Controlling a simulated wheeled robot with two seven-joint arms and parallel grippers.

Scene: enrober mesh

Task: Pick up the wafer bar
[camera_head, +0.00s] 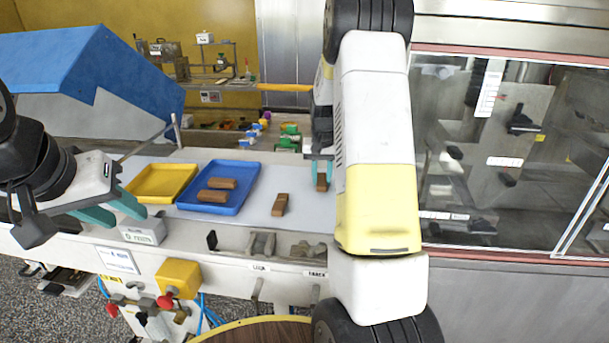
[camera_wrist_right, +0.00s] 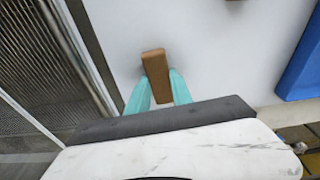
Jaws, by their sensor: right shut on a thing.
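A brown wafer bar (camera_wrist_right: 155,68) is between the teal fingers of my right gripper (camera_wrist_right: 160,88), which is shut on it. In the head view this bar (camera_head: 322,183) shows just beside my right arm, over the pale work surface; whether it touches the surface is unclear. Another brown bar (camera_head: 280,205) lies on the surface to its left. Two more bars (camera_head: 221,183) lie in the blue tray (camera_head: 240,174). My left gripper (camera_head: 124,215) is empty, its teal fingers apart, near the front edge by the yellow tray.
The yellow tray (camera_head: 160,183) is empty, left of the blue tray. A glass-fronted machine (camera_head: 500,150) stands at the right. A blue hood (camera_head: 75,70) stands at the back left. The pale surface (camera_head: 255,212) is clear between the blue tray and the loose bar.

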